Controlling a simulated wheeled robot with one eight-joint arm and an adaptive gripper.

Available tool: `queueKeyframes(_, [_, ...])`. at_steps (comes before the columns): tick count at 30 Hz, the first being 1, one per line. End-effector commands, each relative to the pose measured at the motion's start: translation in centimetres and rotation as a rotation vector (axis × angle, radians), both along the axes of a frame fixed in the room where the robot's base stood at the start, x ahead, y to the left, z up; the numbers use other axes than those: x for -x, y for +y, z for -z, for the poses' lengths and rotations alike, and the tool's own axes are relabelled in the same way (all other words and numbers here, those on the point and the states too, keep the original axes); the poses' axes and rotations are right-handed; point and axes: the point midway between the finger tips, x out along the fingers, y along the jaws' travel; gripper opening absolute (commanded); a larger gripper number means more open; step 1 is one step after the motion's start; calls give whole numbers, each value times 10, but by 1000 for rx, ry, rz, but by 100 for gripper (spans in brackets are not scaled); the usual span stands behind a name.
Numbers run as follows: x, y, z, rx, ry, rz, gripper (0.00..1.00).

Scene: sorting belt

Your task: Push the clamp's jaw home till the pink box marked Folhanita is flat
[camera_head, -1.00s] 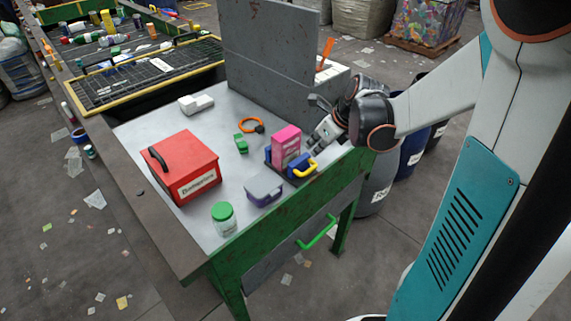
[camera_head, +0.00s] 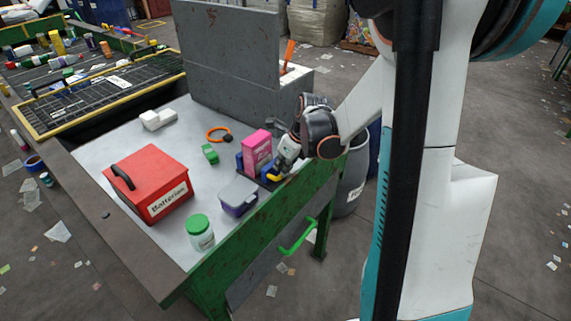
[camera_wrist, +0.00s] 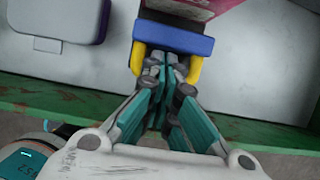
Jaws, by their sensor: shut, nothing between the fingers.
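The pink box (camera_head: 257,146) stands upright in the clamp near the bench's right edge; its lettering is too small to read, and I cannot tell if it is quite flat. In the wrist view its pink side (camera_wrist: 195,7) shows beyond the clamp's blue jaw (camera_wrist: 174,41). A yellow handle (camera_wrist: 138,58) sticks out from the jaw towards me on both sides. My gripper (camera_wrist: 165,72) is shut and empty, its fingertips between the handle's two arms and close to the jaw's face. I cannot tell whether they touch it. In the head view my gripper (camera_head: 282,166) partly hides the clamp.
A grey-lidded purple tub (camera_head: 238,196) stands just left of the clamp. A green-lidded jar (camera_head: 200,233), a red case (camera_head: 148,183), a green block (camera_head: 210,153) and an orange ring (camera_head: 219,134) are on the bench. A grey upright panel (camera_head: 232,65) stands behind.

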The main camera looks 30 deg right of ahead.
Motion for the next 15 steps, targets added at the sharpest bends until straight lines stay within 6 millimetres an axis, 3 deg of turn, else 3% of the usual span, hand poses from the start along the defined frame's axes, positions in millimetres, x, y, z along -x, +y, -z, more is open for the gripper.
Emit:
queueKeyframes(11, [-2,1,1,0,0,-1,0])
queueKeyframes(15, [-19,7,1,0,0,-2,0])
